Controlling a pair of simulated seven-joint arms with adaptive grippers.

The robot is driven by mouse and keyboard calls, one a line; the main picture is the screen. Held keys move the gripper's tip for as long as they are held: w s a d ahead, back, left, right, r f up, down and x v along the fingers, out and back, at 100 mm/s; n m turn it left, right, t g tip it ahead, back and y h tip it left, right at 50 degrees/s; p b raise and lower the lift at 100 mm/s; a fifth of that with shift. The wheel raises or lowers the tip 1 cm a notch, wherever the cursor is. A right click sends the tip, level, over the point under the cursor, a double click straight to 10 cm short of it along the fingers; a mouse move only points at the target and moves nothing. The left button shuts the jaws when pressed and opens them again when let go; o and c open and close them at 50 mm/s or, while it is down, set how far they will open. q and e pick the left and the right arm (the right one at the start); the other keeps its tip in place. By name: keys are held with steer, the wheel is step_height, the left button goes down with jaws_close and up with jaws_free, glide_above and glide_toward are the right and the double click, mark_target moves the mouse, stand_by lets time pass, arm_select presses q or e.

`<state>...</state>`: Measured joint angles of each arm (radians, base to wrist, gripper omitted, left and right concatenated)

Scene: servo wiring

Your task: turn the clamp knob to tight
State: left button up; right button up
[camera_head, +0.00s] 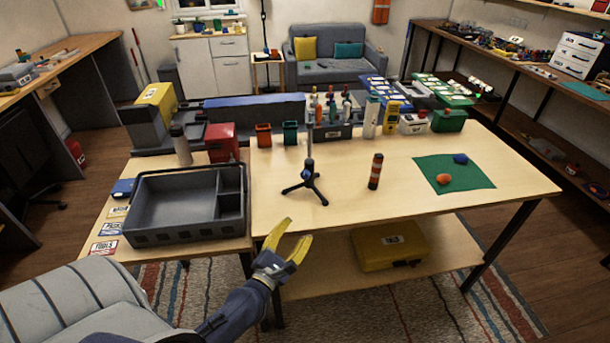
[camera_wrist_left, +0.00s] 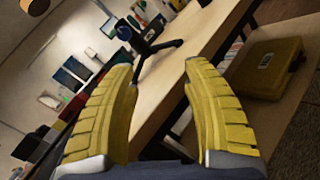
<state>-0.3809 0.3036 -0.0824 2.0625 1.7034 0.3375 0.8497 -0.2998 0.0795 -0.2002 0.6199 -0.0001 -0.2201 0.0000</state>
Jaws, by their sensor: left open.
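A small black stand (camera_head: 306,187) with spread feet stands upright on the wooden table. A dark upright part with a small bluish piece (camera_head: 309,163) rises from it; I cannot tell clearly whether this is the clamp knob or how it is turned. My left gripper (camera_head: 297,231) has yellow fingers spread apart and empty, in front of the table's front edge and apart from the stand. In the left wrist view, the stand (camera_wrist_left: 153,44) shows beyond the gap between the open fingers (camera_wrist_left: 158,70). My right gripper is in neither view.
A grey tool tray (camera_head: 187,236) sits left of the stand. An orange-banded cylinder (camera_head: 375,172) stands to its right, and a green mat (camera_head: 465,182) lies farther right. A yellow case (camera_head: 390,246) is on the lower shelf. The tabletop around the stand is mostly clear.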

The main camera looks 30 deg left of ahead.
mark_target(304, 176)
arm_select(q)
steer(key=a+r+n+g+y, duration=0.1)
steer(key=a+r+n+y, duration=0.15)
steer(key=r+n, duration=0.7)
steer(key=w+a+n, duration=0.1)
steer(key=w, duration=0.4)
steer(key=w+a+f, duration=0.1)
steer(key=w, duration=0.4)
steer(key=w+a+f+n, duration=0.1)
steer(key=w, duration=0.5)
steer(key=shift+a+n+h, duration=0.35)
steer(key=shift+a, duration=0.05)
steer(key=shift+f, duration=0.1)
jaws_close()
